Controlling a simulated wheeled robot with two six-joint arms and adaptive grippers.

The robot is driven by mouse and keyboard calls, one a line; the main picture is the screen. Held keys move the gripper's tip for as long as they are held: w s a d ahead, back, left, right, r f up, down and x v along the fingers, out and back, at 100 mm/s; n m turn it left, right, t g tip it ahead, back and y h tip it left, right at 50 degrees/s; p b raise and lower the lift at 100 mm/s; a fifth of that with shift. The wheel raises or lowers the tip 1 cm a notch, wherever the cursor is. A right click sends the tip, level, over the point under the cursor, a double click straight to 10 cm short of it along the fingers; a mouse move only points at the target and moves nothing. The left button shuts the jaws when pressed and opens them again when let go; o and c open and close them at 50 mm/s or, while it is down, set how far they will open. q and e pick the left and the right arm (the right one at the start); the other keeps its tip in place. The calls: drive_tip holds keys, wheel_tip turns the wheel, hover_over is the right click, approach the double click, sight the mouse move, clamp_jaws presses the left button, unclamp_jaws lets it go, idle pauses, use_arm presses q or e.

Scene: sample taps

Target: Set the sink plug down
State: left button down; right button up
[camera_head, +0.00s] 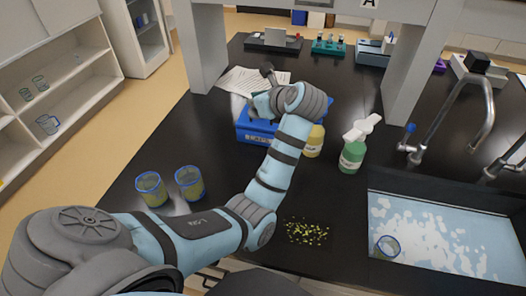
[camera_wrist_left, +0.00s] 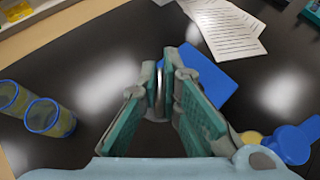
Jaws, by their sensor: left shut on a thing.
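My left gripper (camera_head: 262,88) is over the black bench near the blue box and papers; its fingers are partly hidden by my wrist in the head view. In the left wrist view the green-padded fingers (camera_wrist_left: 158,98) are closed on a thin, grey, edge-on piece, the sink plug (camera_wrist_left: 159,88), held upright between the tips. I cannot tell its height above the bench. The sink (camera_head: 440,228) at the right holds foamy, pale blue water and a blue-rimmed beaker (camera_head: 387,247). My right gripper is not in view.
A blue box (camera_head: 256,133) is close to my gripper, with a yellow bottle (camera_head: 314,141) and a green bottle (camera_head: 351,156) to its right. Two blue-rimmed beakers (camera_head: 151,189) (camera_head: 190,183) stand left. Yellow bits (camera_head: 306,232) lie in front. Papers (camera_head: 235,80) lie behind. The tap (camera_head: 450,105) overhangs the sink.

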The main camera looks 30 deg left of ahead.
sight(254, 109)
use_arm(q)
drive_tip(key=f, duration=0.2)
drive_tip(key=a+f, duration=0.1)
drive_tip(key=shift+w+f+m+b, duration=0.1)
drive_tip(key=shift+w+m+b, duration=0.15)
drive_tip(key=shift+m+b, duration=0.05)
wheel_tip(254, 109, down, 18)
drive_tip(key=b, duration=0.3)
drive_tip(key=shift+d+b, duration=0.1)
drive_tip(key=shift+b, duration=0.3)
drive_tip(key=shift+s, duration=0.15)
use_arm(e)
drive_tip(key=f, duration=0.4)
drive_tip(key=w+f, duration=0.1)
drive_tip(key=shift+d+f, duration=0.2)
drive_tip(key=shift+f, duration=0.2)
use_arm(q)
drive_tip(key=c, duration=1.8)
unclamp_jaws()
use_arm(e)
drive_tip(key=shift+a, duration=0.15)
